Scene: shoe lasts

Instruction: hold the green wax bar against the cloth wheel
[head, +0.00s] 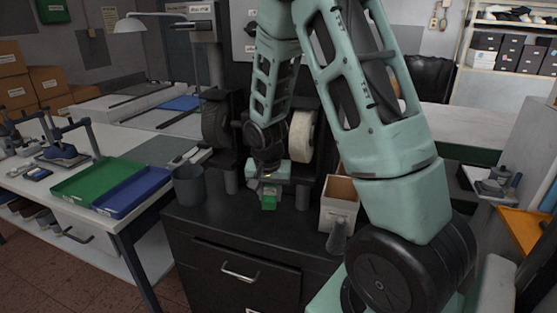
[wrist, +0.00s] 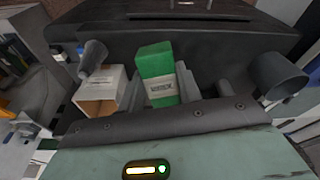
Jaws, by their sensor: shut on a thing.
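The green wax bar (head: 269,203) is between the fingers of my gripper (head: 268,192), low in front of the dark polishing machine. In the wrist view the bar (wrist: 155,70) stands out past the fingers (wrist: 158,88), with a white label on its near part. My gripper is shut on it. The cloth wheel (head: 301,136) is the pale wheel on the machine, above and to the right of the bar in the head view. The bar is apart from the wheel. My arm hides part of the machine, and the wheel does not show clearly in the wrist view.
A dark wheel (head: 216,124) is on the machine's left. An open box (head: 338,207) stands right of my gripper, with a dark grey cylindrical part before it. A grey cup (head: 188,186) stands to the left. Green (head: 92,180) and blue trays lie on the left table.

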